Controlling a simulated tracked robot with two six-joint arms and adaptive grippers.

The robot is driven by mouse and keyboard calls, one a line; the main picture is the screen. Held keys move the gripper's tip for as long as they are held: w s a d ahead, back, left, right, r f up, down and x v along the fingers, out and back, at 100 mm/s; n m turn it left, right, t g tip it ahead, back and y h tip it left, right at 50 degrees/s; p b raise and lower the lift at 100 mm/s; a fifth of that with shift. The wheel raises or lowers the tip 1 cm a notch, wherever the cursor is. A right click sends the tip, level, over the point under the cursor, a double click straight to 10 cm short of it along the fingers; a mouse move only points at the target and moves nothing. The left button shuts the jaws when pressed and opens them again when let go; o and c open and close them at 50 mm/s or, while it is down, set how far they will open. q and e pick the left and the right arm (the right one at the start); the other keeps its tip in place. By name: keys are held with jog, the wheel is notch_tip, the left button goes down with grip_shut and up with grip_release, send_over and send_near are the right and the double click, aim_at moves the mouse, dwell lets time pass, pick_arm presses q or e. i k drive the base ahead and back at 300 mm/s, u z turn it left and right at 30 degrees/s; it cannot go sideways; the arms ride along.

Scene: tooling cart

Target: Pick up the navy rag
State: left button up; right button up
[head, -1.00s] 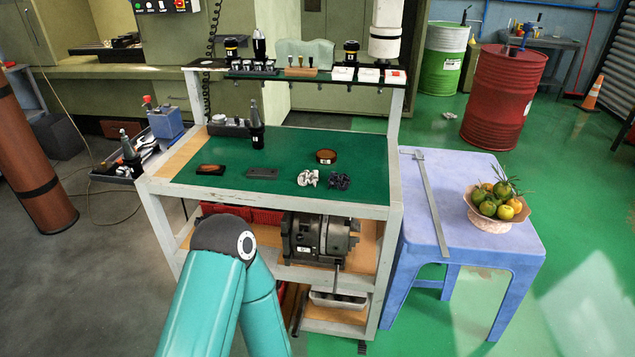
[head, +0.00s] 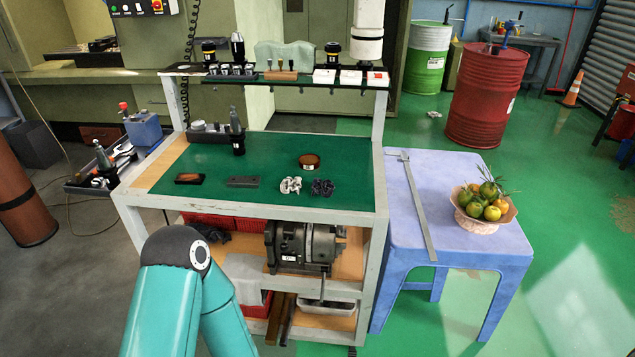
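A small dark, bluish crumpled item (head: 322,187) lies near the front right of the cart's green top; it is too small to tell if it is cloth. Another dark, soft-looking bundle (head: 210,232) sits on the cart's middle shelf at the left, partly hidden behind one of my arms. Either may be the navy rag; I cannot tell which. The teal links of that arm rise from the bottom edge in front of the cart. Neither of my grippers is in view.
The cart top (head: 255,160) also holds a white-grey crumpled item (head: 290,185), a round brown tin (head: 309,161) and a tool holder (head: 238,130). A blue table (head: 455,240) with a fruit bowl (head: 482,222) adjoins at right.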

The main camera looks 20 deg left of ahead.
aim_at(327, 188)
jog(key=i, duration=0.85)
jog(key=z, duration=0.05)
